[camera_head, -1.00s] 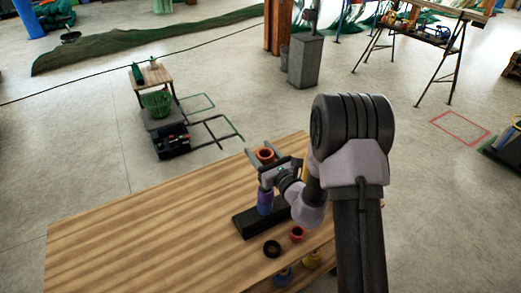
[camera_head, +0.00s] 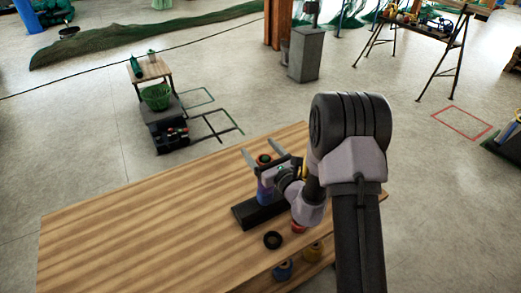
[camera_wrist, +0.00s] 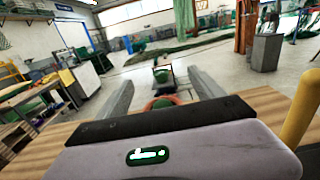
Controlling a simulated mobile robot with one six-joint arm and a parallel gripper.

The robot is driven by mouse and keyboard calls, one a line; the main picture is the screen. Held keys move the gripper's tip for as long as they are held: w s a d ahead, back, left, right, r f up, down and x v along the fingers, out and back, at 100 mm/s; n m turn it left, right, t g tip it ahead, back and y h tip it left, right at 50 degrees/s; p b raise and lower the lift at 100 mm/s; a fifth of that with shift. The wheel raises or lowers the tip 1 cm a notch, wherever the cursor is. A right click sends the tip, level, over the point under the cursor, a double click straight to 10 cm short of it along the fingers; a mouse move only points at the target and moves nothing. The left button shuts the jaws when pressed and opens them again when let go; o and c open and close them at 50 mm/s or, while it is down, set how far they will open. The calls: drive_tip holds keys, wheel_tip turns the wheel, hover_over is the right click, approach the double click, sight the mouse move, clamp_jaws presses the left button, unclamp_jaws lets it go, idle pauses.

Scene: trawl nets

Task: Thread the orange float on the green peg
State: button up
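The orange float (camera_head: 264,163) is a ring at the far end of a dark base (camera_head: 247,216) on the wooden table. A green top, the green peg (camera_head: 264,158), shows in its hole, so the float sits around the peg. How far down it sits is hidden. The wrist view also shows the orange rim (camera_wrist: 149,106) around the green top (camera_wrist: 163,103). My gripper (camera_head: 261,151) is open, one finger on each side of the float, with visible gaps to it in the wrist view. A blue-purple piece (camera_head: 265,192) stands on the base below my gripper.
A black ring (camera_head: 273,240) lies on the table near the base. A red ring (camera_head: 298,227) is partly hidden by my arm. A blue ring (camera_head: 283,271) and a yellow ring (camera_head: 312,252) lie near the table's front. The table's left half is clear.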

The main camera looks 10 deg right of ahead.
drive_tip(key=p+v, duration=0.3)
drive_tip(key=v, duration=1.4)
drive_tip(key=shift+s, duration=0.2)
